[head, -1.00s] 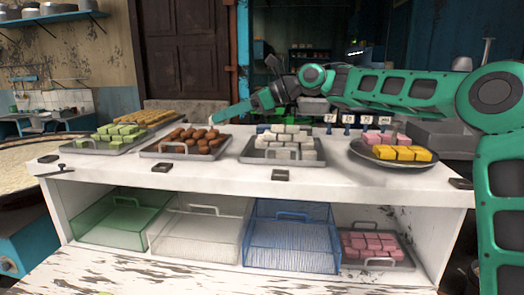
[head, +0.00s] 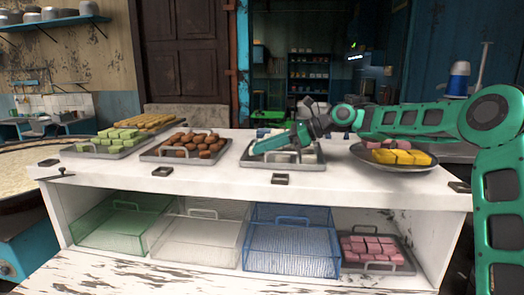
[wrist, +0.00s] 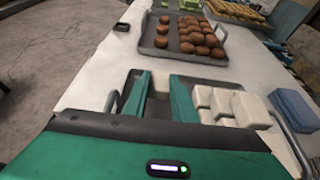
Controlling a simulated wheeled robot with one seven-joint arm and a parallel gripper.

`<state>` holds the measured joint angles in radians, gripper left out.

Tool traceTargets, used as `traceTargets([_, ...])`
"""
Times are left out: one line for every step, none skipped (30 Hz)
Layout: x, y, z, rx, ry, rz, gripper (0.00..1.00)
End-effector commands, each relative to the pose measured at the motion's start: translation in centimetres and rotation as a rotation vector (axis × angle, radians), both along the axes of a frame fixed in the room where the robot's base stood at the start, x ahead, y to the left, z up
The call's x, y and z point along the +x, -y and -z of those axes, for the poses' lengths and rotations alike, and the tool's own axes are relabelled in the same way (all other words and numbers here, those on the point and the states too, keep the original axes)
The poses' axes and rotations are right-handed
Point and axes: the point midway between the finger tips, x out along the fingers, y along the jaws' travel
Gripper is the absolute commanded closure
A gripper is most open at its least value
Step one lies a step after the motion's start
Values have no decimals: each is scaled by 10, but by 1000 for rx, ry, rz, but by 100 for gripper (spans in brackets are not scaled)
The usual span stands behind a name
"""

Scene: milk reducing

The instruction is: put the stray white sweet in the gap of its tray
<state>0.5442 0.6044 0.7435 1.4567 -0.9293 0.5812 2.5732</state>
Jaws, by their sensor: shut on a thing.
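The metal tray of white sweets (head: 244,160) stands on the white counter, third from the left. My gripper (head: 257,149) is over its left part and covers much of it in the head view. In the wrist view the two green fingers of my gripper (wrist: 160,80) point down over the bare part of the tray, beside several white sweets (wrist: 226,104) to their right.
A tray of brown sweets (head: 188,147) is left of the white one, with green sweets (head: 112,139) further left. A round plate of yellow and pink sweets (head: 399,158) is at right. A blue block (wrist: 293,108) lies beyond the white tray. Wire baskets stand below.

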Motion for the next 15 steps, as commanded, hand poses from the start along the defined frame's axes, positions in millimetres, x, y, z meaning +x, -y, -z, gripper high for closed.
traceTargets([0,0,4,-1,-1,-1,97])
traceTargets([0,0,6,-1,-1,-1,97])
traceTargets([0,0,6,0,1,0,97])
traceTargets([0,0,6,0,1,0,97])
traceTargets([0,0,5,0,1,0,97])
traceTargets([0,0,5,0,1,0,97])
traceTargets([0,0,5,0,1,0,97])
traceTargets([0,0,5,0,1,0,97])
traceTargets([0,0,6,0,1,0,97])
traceTargets([0,0,6,0,1,0,97])
traceTargets([0,0,7,0,0,0,97])
traceTargets([0,0,8,0,0,0,97])
traceTargets([0,0,9,0,0,0,97])
traceTargets([0,0,9,0,0,0,97])
traceTargets([0,-1,10,0,0,0,97])
